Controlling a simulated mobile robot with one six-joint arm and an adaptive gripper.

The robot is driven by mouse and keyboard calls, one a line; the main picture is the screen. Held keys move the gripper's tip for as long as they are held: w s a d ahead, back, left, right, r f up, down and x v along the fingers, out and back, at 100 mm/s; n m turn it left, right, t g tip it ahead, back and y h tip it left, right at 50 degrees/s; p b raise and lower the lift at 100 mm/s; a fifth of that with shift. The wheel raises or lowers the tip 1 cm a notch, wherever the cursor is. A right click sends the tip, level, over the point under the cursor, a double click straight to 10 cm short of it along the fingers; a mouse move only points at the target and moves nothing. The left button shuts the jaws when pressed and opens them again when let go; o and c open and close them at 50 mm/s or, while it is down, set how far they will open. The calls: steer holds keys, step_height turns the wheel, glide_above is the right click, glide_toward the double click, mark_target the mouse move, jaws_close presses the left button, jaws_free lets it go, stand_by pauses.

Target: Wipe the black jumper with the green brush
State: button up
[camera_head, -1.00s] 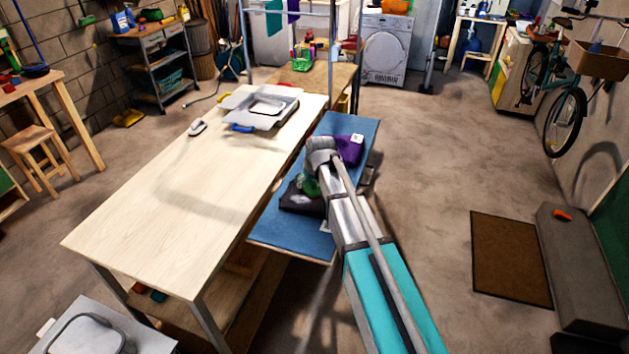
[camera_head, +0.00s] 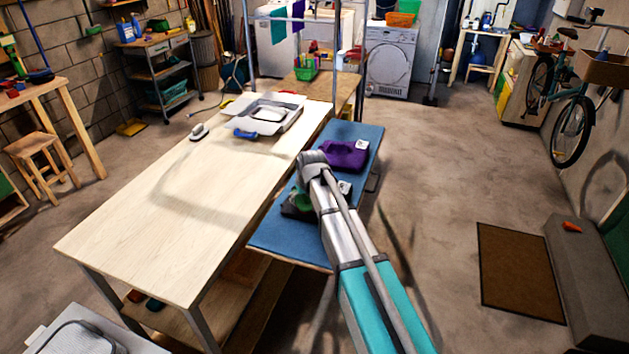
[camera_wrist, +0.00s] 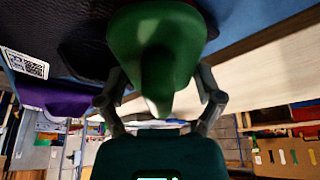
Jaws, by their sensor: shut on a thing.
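My gripper (camera_wrist: 160,78) is shut on the green brush (camera_wrist: 155,35), with a finger on either side of its handle. The brush head lies over the black jumper (camera_wrist: 85,28) in the wrist view; I cannot tell whether it presses on the cloth. In the head view the black jumper (camera_head: 290,208) lies dark and folded on the blue board (camera_head: 275,237). It is partly hidden by my arm and the green brush (camera_head: 301,199). My fingers are hidden there behind the wrist.
A purple folded garment (camera_head: 346,155) lies farther back on the board and shows at left in the wrist view (camera_wrist: 50,98). A long pale wooden table (camera_head: 165,210) stands along the board's left side, with an iron (camera_head: 199,131) on it.

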steer(key=shift+w+a, duration=0.2)
steer(key=shift+a, duration=0.45)
steer(key=shift+w+a, duration=0.25)
steer(key=shift+a, duration=0.35)
steer(key=shift+w+a, duration=0.2)
steer(key=shift+a, duration=0.45)
steer(key=shift+s+d, duration=0.45)
steer(key=shift+d, duration=0.75)
steer(key=shift+s+d, duration=0.4)
steer(key=shift+d, duration=0.75)
steer(key=shift+s+d, duration=0.45)
steer(key=shift+d, duration=0.75)
step_height(320, 180, up, 8)
steer(key=p, duration=0.7)
steer(key=shift+f, duration=0.2)
steer(key=shift+f, duration=0.2)
steer(key=shift+w+f, duration=0.1)
steer(key=shift+f, duration=0.05)
step_height(320, 180, down, 5)
steer(key=b, duration=0.5)
steer(key=shift+w+d+f+b, duration=0.15)
steer(key=shift+f+b, duration=0.05)
steer(key=shift+b, duration=0.1)
steer(key=shift+f+b, duration=1.25)
steer(key=shift+b, duration=0.05)
